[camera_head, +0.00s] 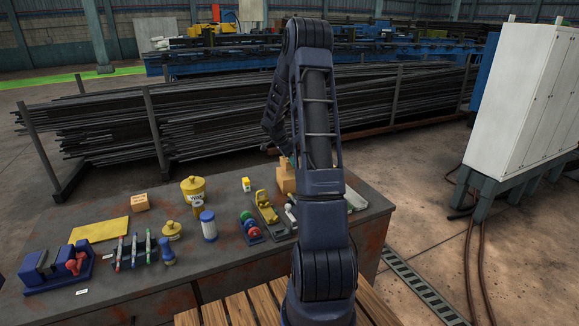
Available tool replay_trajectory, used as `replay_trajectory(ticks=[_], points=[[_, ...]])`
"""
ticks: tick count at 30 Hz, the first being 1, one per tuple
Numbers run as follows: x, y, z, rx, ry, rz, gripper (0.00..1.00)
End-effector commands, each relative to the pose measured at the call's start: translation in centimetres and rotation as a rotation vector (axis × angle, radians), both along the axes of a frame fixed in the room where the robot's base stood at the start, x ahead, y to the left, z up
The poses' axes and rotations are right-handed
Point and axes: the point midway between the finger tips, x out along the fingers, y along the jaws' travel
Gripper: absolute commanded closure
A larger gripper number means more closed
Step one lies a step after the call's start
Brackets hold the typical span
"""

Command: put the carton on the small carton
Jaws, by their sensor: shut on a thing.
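A tan carton (286,181) is on the far right part of the workbench, just left of my upright arm, which covers its right side. A smaller tan piece shows at its top, and I cannot tell whether it is part of the same box. A small tan carton (140,202) with a dark mark on its side sits at the back left of the bench, behind a yellow sheet. My forearm reaches down behind my arm near the tan carton. My gripper's fingers are hidden there, so its hold on the carton does not show.
The grey workbench (243,283) holds a yellow pot (193,187), a blue-capped jar (208,226), a yellow tool (266,208), a blue vise (55,268), a yellow sheet (99,229) and several screwdrivers. Steel bars are stacked behind. A white cabinet (522,95) stands right.

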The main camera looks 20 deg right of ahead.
Motion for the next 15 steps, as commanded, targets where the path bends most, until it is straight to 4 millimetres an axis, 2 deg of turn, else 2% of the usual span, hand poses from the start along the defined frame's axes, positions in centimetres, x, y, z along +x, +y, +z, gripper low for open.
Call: replay_trajectory(ticks=[3, 6, 15], points=[[0.0, 0.0, -1.9, 0.001, 0.004, 0.001, 0.62], [0.0, 0.0, -2.8, 0.001, 0.002, 0.0, 0.62], [0.0, 0.0, -3.0, 0.0, 0.001, 0.0, 0.62]])
